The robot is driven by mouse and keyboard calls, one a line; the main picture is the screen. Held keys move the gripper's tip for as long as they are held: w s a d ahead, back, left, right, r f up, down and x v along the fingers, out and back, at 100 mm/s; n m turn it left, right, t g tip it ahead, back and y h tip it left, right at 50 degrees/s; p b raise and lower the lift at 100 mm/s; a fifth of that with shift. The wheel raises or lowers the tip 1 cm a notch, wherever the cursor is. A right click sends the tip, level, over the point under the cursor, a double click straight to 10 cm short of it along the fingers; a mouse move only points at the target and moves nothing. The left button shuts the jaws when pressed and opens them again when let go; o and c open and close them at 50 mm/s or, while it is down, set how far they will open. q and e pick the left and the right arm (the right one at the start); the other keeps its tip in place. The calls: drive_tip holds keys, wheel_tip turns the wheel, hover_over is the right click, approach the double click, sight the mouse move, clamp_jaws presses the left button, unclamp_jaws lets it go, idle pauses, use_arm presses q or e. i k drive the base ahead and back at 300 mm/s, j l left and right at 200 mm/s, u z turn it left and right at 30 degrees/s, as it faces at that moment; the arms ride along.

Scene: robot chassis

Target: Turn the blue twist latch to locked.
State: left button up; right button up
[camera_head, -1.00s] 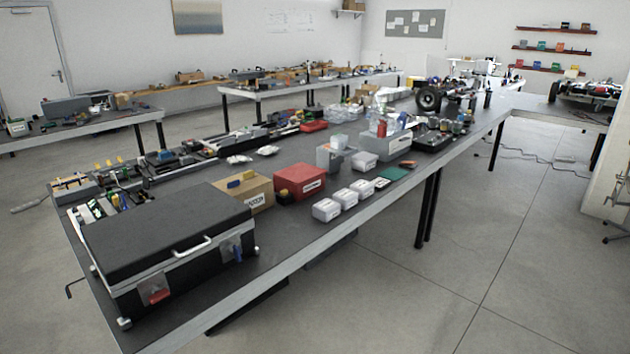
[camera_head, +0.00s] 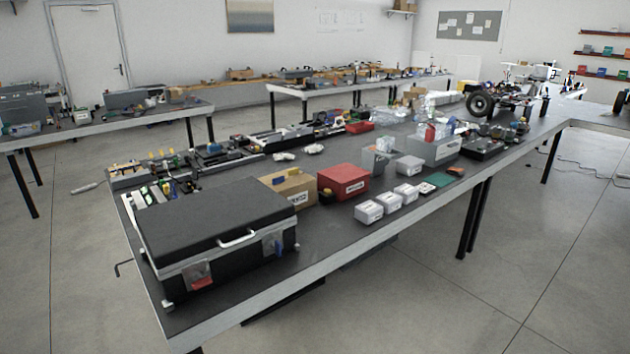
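A black case (camera_head: 215,225) with a closed lid and a silver handle (camera_head: 237,238) sits on the near left end of the long dark workbench. The blue twist latch (camera_head: 279,247) is on the case's front face, right of the handle, on a grey plate. A red latch (camera_head: 203,283) is on the same face, left of the handle. The blue latch looks roughly upright, but it is too small to tell its exact setting. Neither of my grippers is in view.
The workbench (camera_head: 330,245) also holds a cardboard box (camera_head: 290,188), a red box (camera_head: 344,181), several small white boxes (camera_head: 387,202) and a green mat (camera_head: 427,187). Bare floor (camera_head: 400,310) lies in front of the bench.

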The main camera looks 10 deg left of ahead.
sight(277, 245)
drive_tip(key=u, duration=0.9)
drive_tip(key=i+j+z, duration=0.15)
drive_tip(key=j, duration=0.2)
drive_tip(key=i+j+z, duration=0.15)
drive_tip(key=j, duration=0.25)
